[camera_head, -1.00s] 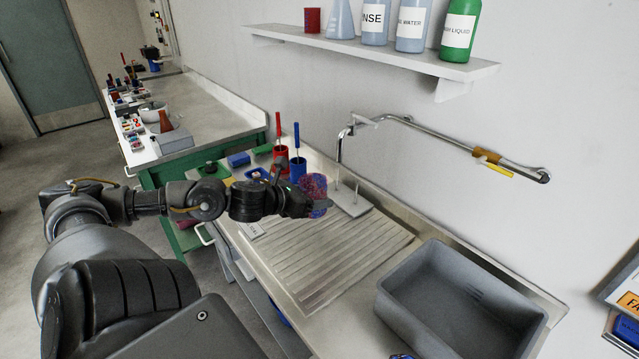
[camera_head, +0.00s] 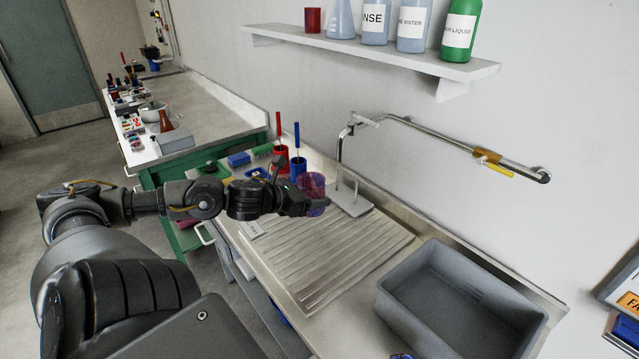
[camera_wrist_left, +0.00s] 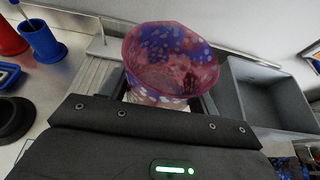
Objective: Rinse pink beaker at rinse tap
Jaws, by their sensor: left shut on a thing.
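The pink beaker (camera_wrist_left: 168,60), see-through and marked with blue and white blotches, is held by my left gripper. In the head view the beaker (camera_head: 313,184) shows at the end of my left arm, above the far left part of the draining board. My left gripper (camera_head: 310,206) is shut on it. In the wrist view the beaker's wide mouth faces the camera and its lower part is hidden by the gripper body. The chrome rinse tap (camera_head: 348,132) stands at the wall, to the right of the beaker and apart from it. My right gripper is not in view.
A grey sink basin (camera_head: 462,300) lies at the right of the ribbed draining board (camera_head: 330,262). Red (camera_head: 281,156) and blue (camera_head: 298,168) brush holders stand behind the beaker. A shelf (camera_head: 370,52) with bottles hangs above. A pegged rack (camera_head: 350,203) stands below the tap.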

